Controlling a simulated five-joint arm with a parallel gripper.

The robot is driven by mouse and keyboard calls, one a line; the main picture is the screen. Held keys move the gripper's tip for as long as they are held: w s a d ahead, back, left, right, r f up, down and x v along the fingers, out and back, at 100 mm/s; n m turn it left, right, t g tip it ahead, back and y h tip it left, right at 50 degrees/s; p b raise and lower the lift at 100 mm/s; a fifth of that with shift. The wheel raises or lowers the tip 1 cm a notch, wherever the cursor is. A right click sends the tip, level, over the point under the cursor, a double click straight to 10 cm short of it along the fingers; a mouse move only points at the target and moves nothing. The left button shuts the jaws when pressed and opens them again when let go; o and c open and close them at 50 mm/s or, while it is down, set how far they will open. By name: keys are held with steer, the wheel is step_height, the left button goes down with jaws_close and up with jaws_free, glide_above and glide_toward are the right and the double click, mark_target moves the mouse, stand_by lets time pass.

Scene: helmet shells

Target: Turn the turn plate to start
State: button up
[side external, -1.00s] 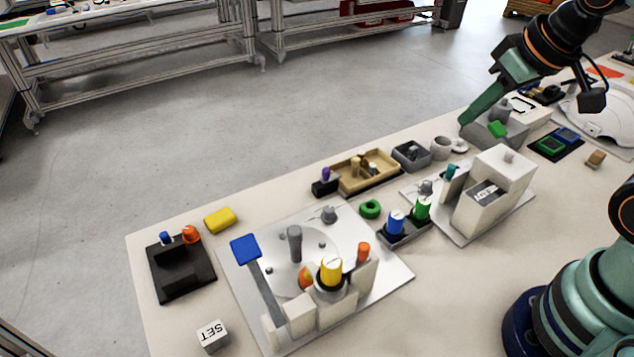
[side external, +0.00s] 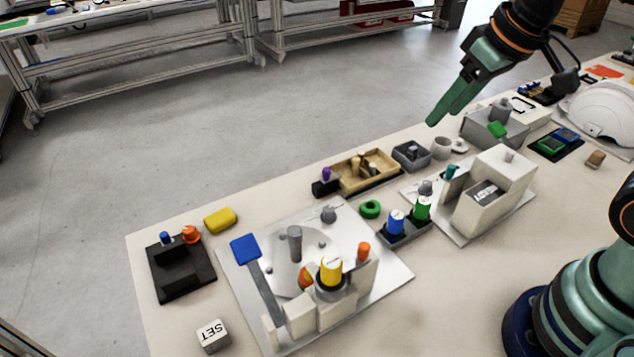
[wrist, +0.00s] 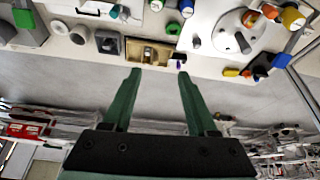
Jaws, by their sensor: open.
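The turn plate (side external: 329,244) is a round light grey disc on a square pale base. A grey post (side external: 294,243) stands upright on it. In the wrist view the turn plate (wrist: 226,24) is at the upper right, with its post (wrist: 243,42) on it. My gripper (side external: 432,122) is in the air beyond the table's back edge, well to the right of the plate and touching nothing. In the wrist view its two green fingers (wrist: 159,72) are apart with nothing between them.
A blue-topped lever (side external: 245,250), a yellow knob (side external: 331,271) and an orange peg (side external: 363,252) stand around the plate. A tan tray (side external: 370,172), a green ring (side external: 370,209) and blue and green cylinders lie between it and my gripper. The air over the back edge is clear.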

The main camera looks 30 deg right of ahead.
steer(key=w+a+f+n+g, duration=0.1)
steer(key=w+a+f+n, duration=0.15)
steer(key=a, duration=0.35)
steer(key=w+a+f+n+g, duration=0.1)
steer(key=w+a+g, duration=0.15)
steer(key=a, duration=0.35)
steer(key=n+g, duration=0.1)
steer(key=n, duration=0.2)
glide_toward(295, 243)
steer(key=shift+w+d+r+h, duration=0.15)
steer(key=shift+w+r+h, duration=0.15)
steer(key=shift+w, duration=0.35)
steer(key=shift+f, duration=0.25)
step_height(295, 243, down, 12)
steer(key=shift+r, duration=0.1)
jaws_close()
